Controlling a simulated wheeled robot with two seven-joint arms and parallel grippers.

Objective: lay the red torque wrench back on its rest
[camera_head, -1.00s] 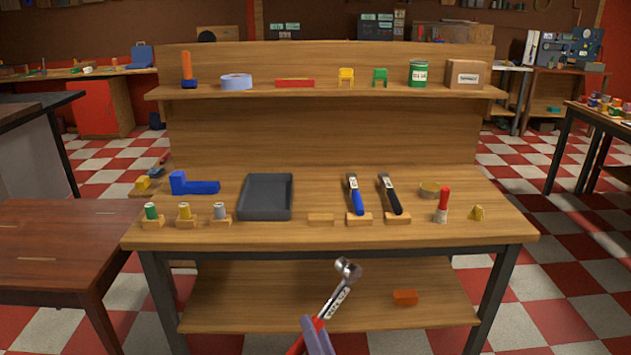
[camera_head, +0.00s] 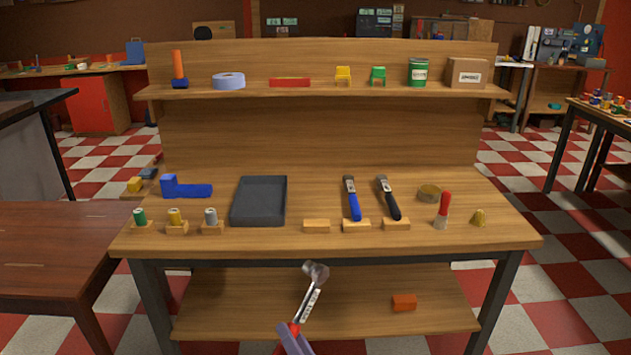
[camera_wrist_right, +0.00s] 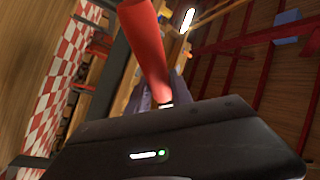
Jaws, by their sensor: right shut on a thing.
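The red torque wrench (camera_head: 310,300) has a silver head and shaft with a white label and a red handle. My right gripper (camera_head: 294,338) is shut on its red handle and holds it in front of the bench, head up and tilted to the right. The red handle (camera_wrist_right: 147,50) also shows close up in the right wrist view. An empty wooden rest (camera_head: 316,226) lies near the bench's front edge. To its right, a blue-handled wrench (camera_head: 353,200) and a black-handled wrench (camera_head: 389,200) lie on similar rests. My left gripper is not in view.
A dark tray (camera_head: 258,201) lies left of the empty rest. A red-handled tool (camera_head: 444,209) stands to the right of the rests. Several small cylinders in wooden holders line the front left. An orange block (camera_head: 404,302) lies on the lower shelf.

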